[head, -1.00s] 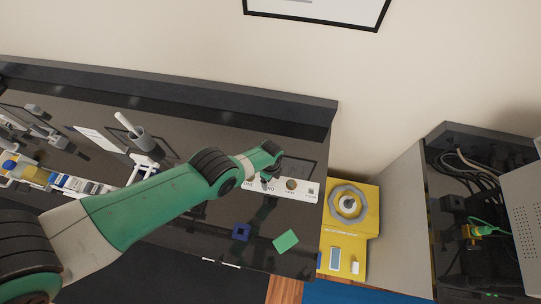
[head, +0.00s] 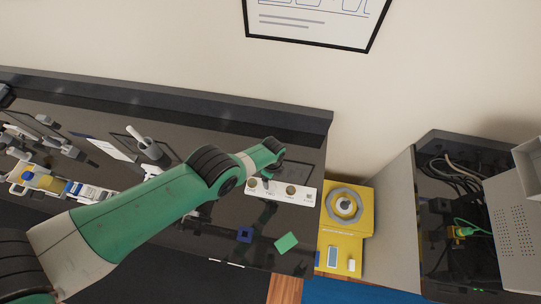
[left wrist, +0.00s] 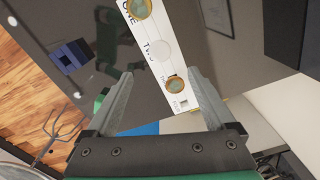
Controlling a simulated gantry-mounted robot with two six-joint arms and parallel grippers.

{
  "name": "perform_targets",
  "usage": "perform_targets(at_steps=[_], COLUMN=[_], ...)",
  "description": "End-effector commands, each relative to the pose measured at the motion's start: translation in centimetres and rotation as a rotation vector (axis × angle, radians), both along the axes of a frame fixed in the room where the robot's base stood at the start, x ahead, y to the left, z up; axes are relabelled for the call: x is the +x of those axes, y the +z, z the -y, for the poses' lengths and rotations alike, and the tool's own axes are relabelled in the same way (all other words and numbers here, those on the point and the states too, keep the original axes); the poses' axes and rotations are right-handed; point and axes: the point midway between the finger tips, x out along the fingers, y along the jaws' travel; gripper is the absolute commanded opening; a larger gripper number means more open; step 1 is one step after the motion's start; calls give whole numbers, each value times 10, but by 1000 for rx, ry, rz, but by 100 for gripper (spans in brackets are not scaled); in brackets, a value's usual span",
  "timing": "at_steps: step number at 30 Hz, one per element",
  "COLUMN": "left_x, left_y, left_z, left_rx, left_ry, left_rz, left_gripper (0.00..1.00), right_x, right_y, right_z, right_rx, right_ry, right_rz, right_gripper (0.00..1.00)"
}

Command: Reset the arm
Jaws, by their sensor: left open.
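My left arm is green with black joints and reaches in from the left in the head view. Its gripper (head: 268,178) is small there, above a white strip (head: 302,196) on the dark bench, partly covering it. In the left wrist view the gripper (left wrist: 158,82) has its two grey fingers wide apart with nothing held. The white strip (left wrist: 152,50) shows beyond and between the fingers, with gold-ringed round spots and one plain pale spot. My right gripper is in neither current view.
A blue block (head: 245,234) and a green piece (head: 286,243) lie near the bench's front edge. A yellow device (head: 347,228) with a round top stands right of the bench. An open cabinet with cables (head: 455,190) is far right.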

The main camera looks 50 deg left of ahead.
Motion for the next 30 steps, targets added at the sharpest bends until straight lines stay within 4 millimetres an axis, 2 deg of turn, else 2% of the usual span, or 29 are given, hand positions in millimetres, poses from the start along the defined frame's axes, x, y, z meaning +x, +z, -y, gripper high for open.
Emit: perform_targets(at_steps=[11,13,14,17,20,21,23,24,26,27,29,30], left_x=[0,-1,3,45,106,132,167,187,212,226,240,246], left_y=[0,-1,0,21,65,89,129,159,206,239,290,325], left_z=[0,7,12,16,22,25,30,34,39,43,48,52], left_rx=[0,0,0,11,24,27,26,21,6,-9,-39,-65], left_ry=[-1,-16,-27,-43,-61,-59,-41,-24,8,33,73,101], left_rz=[0,-3,7,119,301,386,517,603,733,820,949,1035], left_gripper=[88,88,88,88,88,88,88,88,88,88,88,88], right_x=[0,0,0,0,0,0,0,0,0,0,0,0], right_y=[0,0,0,0,0,0,0,0,0,0,0,0], right_z=[0,0,0,0,0,0,0,0,0,0,0,0], right_rx=[0,0,0,0,0,0,0,0,0,0,0,0], right_ry=[0,0,0,0,0,0,0,0,0,0,0,0], right_rz=[0,0,0,0,0,0,0,0,0,0,0,0], right_gripper=[50,50,50,50,50,50,50,50,50,50,50,50])
